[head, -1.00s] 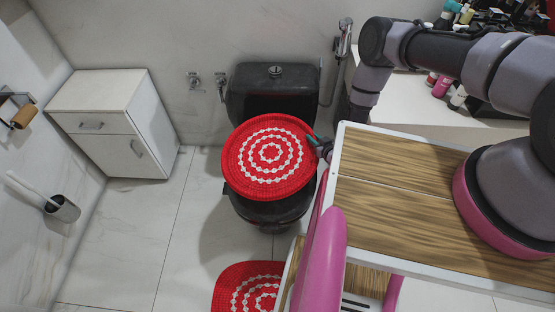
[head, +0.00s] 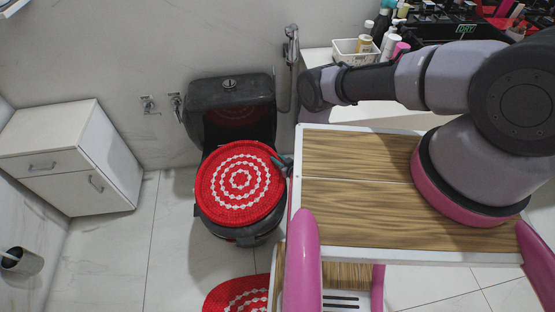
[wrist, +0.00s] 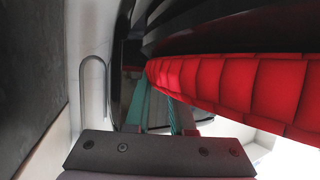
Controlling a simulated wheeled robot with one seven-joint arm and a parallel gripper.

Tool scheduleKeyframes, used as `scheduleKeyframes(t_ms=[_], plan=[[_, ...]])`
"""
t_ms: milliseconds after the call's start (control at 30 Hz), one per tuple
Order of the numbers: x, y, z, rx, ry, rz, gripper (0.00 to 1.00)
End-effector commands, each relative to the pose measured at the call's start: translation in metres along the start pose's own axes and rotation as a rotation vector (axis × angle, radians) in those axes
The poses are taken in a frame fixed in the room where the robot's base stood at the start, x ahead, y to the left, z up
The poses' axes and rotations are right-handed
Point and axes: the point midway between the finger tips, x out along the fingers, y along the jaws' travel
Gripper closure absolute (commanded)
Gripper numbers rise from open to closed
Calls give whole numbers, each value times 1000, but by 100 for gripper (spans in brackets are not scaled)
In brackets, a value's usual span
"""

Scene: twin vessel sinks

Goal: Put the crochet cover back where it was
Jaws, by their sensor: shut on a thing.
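The crochet cover (head: 238,182) is a round red disc with white rings. In the head view it lies over the bowl of the black toilet (head: 230,98), covering most of its top. My gripper (head: 279,162) is at the cover's right edge, its teal fingers shut on the rim. In the wrist view the cover's ribbed red edge (wrist: 235,82) runs to the right of the teal fingers (wrist: 160,108), beside dark toilet parts. The fingertips are partly hidden by the cover. I cannot tell whether the cover rests fully on the toilet.
A red and white mat (head: 238,295) lies on the floor in front of the toilet. A white cabinet (head: 75,158) stands at the left. A hand shower (head: 291,45) hangs on the wall behind. A counter with bottles and a basket (head: 355,50) is at the back right.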

Motion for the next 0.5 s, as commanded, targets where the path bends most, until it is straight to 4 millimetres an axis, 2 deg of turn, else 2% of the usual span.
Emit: scheduleKeyframes(t_ms=[33, 100, 500], plan=[[0, 0, 0, 0, 0, 0, 74], [0, 0, 0, 0, 0, 0, 48], [-5, 1, 0, 1, -2, 2, 48]])
